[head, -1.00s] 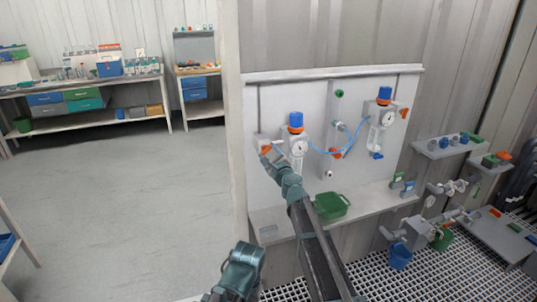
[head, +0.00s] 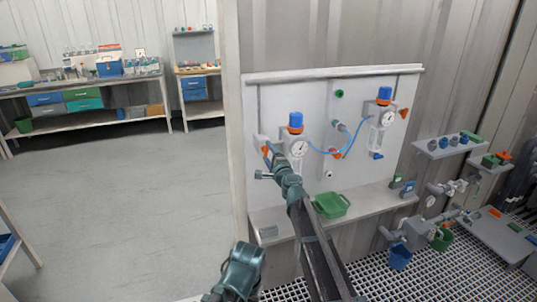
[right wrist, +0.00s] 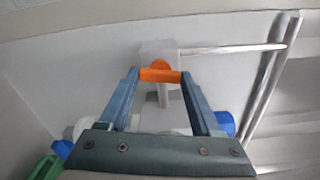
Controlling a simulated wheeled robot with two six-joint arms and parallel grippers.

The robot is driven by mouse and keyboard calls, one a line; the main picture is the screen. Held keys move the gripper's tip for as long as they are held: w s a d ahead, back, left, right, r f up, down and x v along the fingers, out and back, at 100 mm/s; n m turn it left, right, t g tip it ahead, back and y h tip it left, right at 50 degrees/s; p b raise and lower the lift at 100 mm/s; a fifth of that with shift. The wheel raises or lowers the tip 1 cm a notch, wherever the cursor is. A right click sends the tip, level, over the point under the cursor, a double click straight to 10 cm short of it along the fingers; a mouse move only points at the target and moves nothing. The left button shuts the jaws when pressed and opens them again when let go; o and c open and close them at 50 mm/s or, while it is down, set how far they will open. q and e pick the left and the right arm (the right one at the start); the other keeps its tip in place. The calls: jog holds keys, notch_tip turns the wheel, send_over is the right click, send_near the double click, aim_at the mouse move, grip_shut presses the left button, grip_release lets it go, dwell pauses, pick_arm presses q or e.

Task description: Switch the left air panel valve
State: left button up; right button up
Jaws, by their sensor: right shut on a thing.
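The white air panel (head: 315,180) is on the wall, with a pressure gauge and blue-capped regulator (head: 296,125) on its left side. The left valve's orange handle (head: 266,150) is at the panel's left edge. My right gripper (head: 268,153) is at this handle, and its wrist partly covers the area below the gauge. In the right wrist view, my right gripper (right wrist: 160,77) is shut on the orange handle (right wrist: 158,75), which lies across between the two fingertips. The white valve body (right wrist: 158,50) is behind it.
A second regulator and gauge (head: 387,118) sits at the panel's right, with an orange handle (head: 404,113) beside it. A blue hose (head: 322,150) runs between the units. A shelf below holds a green basket (head: 331,204). Open floor (head: 130,210) is at the left.

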dwell(0.5)
jog(key=o, duration=1.4)
jog(key=shift+a, duration=0.1)
jog(key=shift+s, duration=0.1)
jog(key=v, duration=1.3)
jog(key=shift+s, duration=0.3)
jog(key=shift+n, duration=0.3)
